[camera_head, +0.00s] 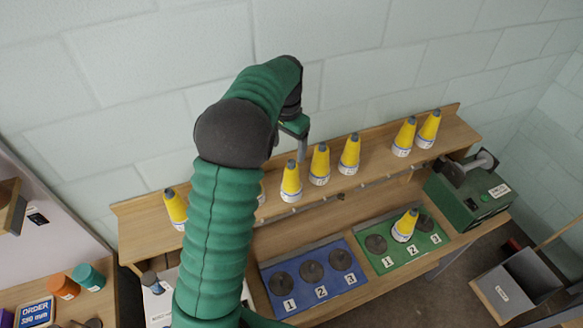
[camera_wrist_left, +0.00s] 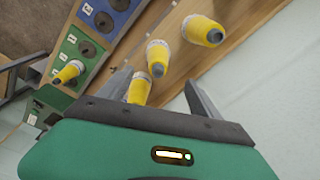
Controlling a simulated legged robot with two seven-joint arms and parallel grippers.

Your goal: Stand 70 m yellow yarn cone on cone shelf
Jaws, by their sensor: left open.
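Several yellow yarn cones with grey tips and white-banded bases stand on the wooden cone shelf (camera_head: 385,163); their length labels are too small to read. Three stand near my left gripper: a left one (camera_head: 291,181), a middle one (camera_head: 320,164) and a right one (camera_head: 349,154). Another yellow cone (camera_head: 405,225) stands on the green mat (camera_head: 383,262), and it also shows in the left wrist view (camera_wrist_left: 70,71). My left gripper (camera_head: 302,158) is open above the shelf's back. In the wrist view, a cone (camera_wrist_left: 139,90) shows between its fingers, partly hidden, not gripped. My right gripper is not in view.
A blue mat (camera_head: 315,297) with three empty dark discs lies left of the green mat. A green machine (camera_head: 468,197) stands at the right end. My left arm hides part of the shelf, where another cone (camera_head: 175,209) stands at the left.

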